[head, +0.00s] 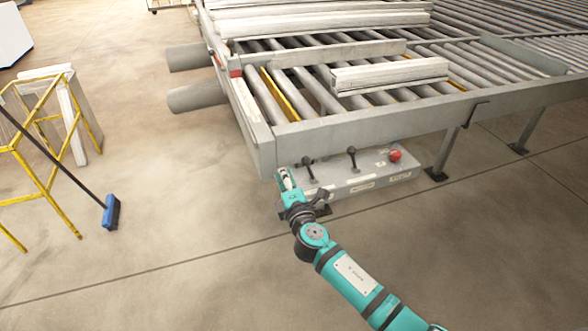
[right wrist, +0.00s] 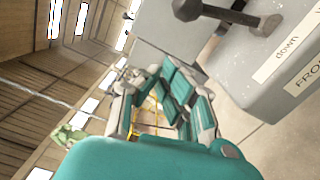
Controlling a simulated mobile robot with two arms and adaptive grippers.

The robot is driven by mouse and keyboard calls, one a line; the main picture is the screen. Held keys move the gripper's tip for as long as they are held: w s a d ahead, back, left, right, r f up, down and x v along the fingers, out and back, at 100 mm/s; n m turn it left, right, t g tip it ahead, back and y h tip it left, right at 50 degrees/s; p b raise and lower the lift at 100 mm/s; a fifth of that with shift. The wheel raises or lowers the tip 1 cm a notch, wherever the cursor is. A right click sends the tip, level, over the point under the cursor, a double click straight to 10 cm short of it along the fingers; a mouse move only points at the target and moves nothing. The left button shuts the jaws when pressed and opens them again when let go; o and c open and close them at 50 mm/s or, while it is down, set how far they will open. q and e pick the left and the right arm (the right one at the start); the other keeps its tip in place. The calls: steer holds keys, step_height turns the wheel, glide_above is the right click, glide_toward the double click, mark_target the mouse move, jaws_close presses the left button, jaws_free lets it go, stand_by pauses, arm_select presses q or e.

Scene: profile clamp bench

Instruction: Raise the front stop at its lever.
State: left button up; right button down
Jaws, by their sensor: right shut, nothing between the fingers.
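A grey control box (head: 365,180) is mounted under the near edge of the roller bench. Two black-knobbed levers stand on it: a left lever (head: 308,168) and a middle lever (head: 352,156). In the right wrist view a dark lever (right wrist: 230,13) is at the top right, above a label reading "down" and part of a label starting "FRO". My right gripper (head: 284,178) is at the box's left end, just left of the left lever and apart from it. Its fingers (right wrist: 165,85) are shut and empty. I cannot pick out the front stop. My left gripper is not in view.
A red button (head: 395,155) sits at the box's right end. The roller bench (head: 350,125) carries pale profiles (head: 390,74) and overhangs the box. A yellow frame (head: 45,180) and a blue broom (head: 111,212) stand at the left. The floor between is clear.

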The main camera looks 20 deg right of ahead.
mark_target(309, 170)
steer(key=shift+w+d+r, duration=0.1)
steer(key=shift+d+r, duration=0.1)
steer(key=shift+d, duration=0.6)
steer(key=shift+w+d+r, duration=0.1)
steer(key=shift+d+r, duration=0.05)
steer(key=shift+d, duration=0.6)
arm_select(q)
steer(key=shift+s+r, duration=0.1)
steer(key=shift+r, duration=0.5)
arm_select(e)
steer(key=shift+a, duration=0.1)
arm_select(q)
steer(key=shift+p, duration=0.3)
arm_select(e)
steer(key=shift+d+r+m, duration=0.2)
steer(key=shift+d+m, duration=0.05)
steer(key=shift+m, duration=0.05)
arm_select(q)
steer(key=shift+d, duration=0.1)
